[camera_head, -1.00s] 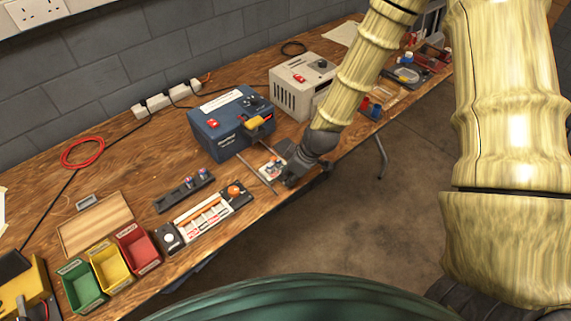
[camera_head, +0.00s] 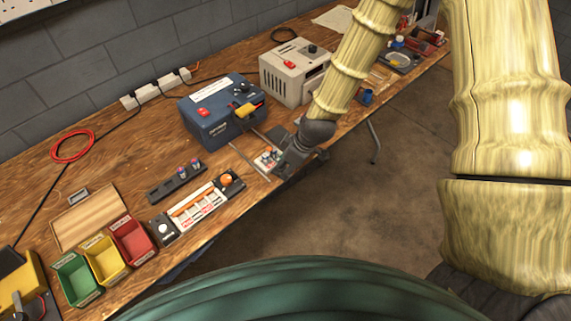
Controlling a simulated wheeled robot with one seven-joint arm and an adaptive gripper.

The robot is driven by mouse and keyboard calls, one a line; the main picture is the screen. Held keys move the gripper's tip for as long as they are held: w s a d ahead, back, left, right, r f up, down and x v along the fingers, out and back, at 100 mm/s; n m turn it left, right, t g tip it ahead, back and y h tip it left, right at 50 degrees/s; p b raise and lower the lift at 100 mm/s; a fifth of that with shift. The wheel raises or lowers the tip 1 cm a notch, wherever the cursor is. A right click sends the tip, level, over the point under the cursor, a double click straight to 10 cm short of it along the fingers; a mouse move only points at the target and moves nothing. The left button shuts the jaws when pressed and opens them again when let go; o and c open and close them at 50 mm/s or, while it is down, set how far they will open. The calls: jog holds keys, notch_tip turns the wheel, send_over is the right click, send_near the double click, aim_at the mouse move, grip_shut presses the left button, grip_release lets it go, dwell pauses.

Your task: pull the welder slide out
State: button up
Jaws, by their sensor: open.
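The welder (camera_head: 222,122) is a blue box with a red switch and a yellow part on its front, standing on the wooden bench. Two thin rails (camera_head: 250,160) run from its front toward the bench's front edge. The welder slide (camera_head: 266,157), a small pale carriage with reddish bits on it, sits on the rails at their front part. My gripper (camera_head: 284,163) is at the right, front side of the slide, dark and low over the bench edge. Its fingers are open; they partly hide the slide's near end, and I cannot tell whether they touch it.
A grey power supply (camera_head: 290,75) stands right of the welder, behind my arm. A white fixture strip with an orange knob (camera_head: 226,180), a dark holder (camera_head: 176,184) and green, yellow and red bins (camera_head: 130,245) lie to the left. Open floor lies before the bench.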

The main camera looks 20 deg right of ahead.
jog(key=v, duration=1.2)
jog(key=shift+w, duration=0.1)
dwell(0.5)
jog(key=s+f+m+g+h, duration=0.1)
jog(key=s+f+m, duration=0.4)
jog(key=s+f, duration=0.8)
jog(key=s+d+f+m+g+h, duration=0.1)
jog(key=s+f+m, duration=0.3)
jog(key=s+f, duration=0.8)
notch_tip(320, 180, down, 3)
jog(key=shift+s+r+m+g+h, duration=0.15)
jog(key=shift+s+m+g+h, duration=0.25)
jog(key=shift+g+h, duration=0.25)
